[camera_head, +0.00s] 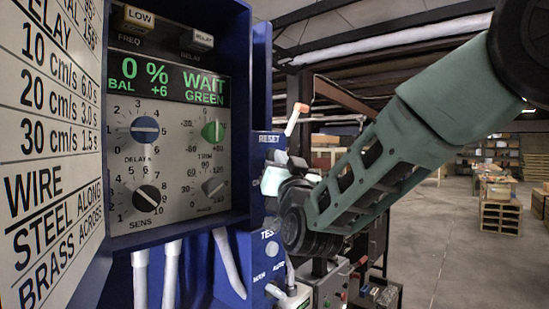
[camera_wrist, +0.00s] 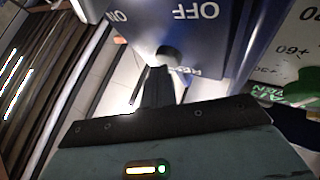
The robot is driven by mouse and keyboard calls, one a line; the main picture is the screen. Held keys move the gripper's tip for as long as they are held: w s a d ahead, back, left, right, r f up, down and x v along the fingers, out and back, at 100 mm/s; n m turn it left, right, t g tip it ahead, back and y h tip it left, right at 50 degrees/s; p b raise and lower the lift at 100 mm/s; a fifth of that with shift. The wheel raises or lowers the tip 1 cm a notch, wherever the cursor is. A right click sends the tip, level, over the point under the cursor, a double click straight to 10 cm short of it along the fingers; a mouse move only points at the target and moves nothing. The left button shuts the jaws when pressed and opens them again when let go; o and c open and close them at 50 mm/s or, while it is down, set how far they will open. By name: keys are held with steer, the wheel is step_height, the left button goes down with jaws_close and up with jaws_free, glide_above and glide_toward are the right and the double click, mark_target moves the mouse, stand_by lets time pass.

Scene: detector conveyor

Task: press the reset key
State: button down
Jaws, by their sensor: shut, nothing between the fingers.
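The reset key (camera_wrist: 168,51) shows in the wrist view as a dark round knob on the blue side panel, beside a partly hidden, upside-down RESET label. My gripper (camera_wrist: 157,70) is shut and empty, its fingertips right at the key; I cannot tell whether they touch it. In the head view the RESET label (camera_head: 269,139) is on the blue side panel (camera_head: 262,205); my wrist covers much of the area below it. The display (camera_head: 165,82) reads 0 %, BAL +6 and WAIT GREEN.
The panel face holds a blue knob (camera_head: 144,129), a green knob (camera_head: 212,131) and a black knob (camera_head: 147,198). A TEST button (camera_head: 271,249) is lower. Open floor (camera_head: 460,255) lies right.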

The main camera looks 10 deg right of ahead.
steer(key=shift+s+d+b, duration=0.4)
steer(key=shift+s, duration=0.15)
steer(key=shift+s+d+b, duration=0.65)
steer(key=shift+s+d, duration=0.1)
steer(key=shift+s, duration=0.3)
steer(key=shift+s+d+b, duration=0.6)
steer(key=shift+s+d, duration=0.15)
steer(key=shift+s, duration=0.25)
steer(key=shift+f, duration=0.1)
